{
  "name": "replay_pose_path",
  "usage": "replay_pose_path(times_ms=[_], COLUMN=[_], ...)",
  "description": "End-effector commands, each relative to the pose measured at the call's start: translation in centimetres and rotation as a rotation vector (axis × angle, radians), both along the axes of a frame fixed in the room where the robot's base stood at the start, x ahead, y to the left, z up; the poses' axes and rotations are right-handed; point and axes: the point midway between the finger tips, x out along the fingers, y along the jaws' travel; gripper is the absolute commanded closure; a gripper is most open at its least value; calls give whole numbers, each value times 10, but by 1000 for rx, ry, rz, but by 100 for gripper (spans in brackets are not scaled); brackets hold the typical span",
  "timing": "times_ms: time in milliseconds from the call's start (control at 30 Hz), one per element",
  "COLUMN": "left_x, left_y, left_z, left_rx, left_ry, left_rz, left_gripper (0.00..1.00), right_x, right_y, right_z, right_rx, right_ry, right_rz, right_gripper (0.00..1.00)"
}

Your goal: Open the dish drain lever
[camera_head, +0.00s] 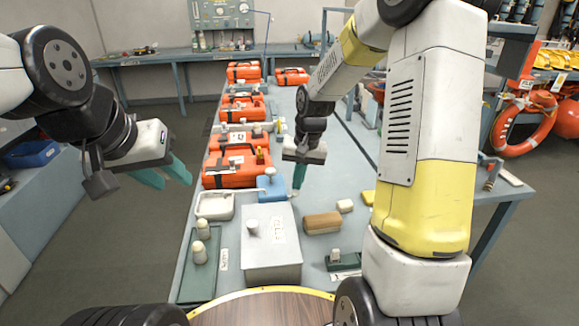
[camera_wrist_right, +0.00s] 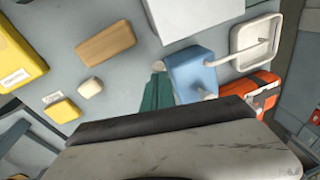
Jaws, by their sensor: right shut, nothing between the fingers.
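A white shallow dish (camera_head: 215,206) stands on the table left of a blue box (camera_head: 272,188). In the right wrist view the dish (camera_wrist_right: 236,42) is joined to the blue box (camera_wrist_right: 193,74) by a thin pale spout. A small pale knob (camera_wrist_right: 207,94) sticks out at the box's near side; I cannot tell whether it is the drain lever. My right gripper (camera_head: 298,186) points down just right of the blue box, its green fingers (camera_wrist_right: 157,90) together and empty. My left gripper (camera_head: 168,175) hangs in the air left of the table, fingers apart and empty.
Orange cases (camera_head: 232,163) line the table's left side behind the dish. A light grey box (camera_head: 271,250) stands in front of the blue box. A brown block (camera_head: 322,222) and a small white block (camera_head: 345,206) lie to the right.

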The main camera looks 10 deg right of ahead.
Motion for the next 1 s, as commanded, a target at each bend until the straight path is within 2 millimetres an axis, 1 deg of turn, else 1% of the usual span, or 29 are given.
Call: replay_pose_path(times_ms=[300,433,567,700,800,933,1000], left_x=[0,0,0,0,0,0,0], left_y=[0,0,0,0,0,0,0], left_z=[0,0,0,0,0,0,0], left_rx=[0,0,0,0,0,0,0], left_ry=[0,0,0,0,0,0,0], left_rz=[0,0,0,0,0,0,0], left_gripper=[64,64,64,64,64,64,64], right_x=[13,14,12,9,7,4,0], right_y=[0,-1,-3,-6,-8,-10,-11], right_z=[2,7,24,49,63,77,85], right_rx=[0,0,0,0,0,0,-3], right_ry=[1,-1,-4,-4,-3,-3,-11], right_rz=[0,0,-2,-1,0,0,3], right_gripper=[100,100,100,100,100,100,100])
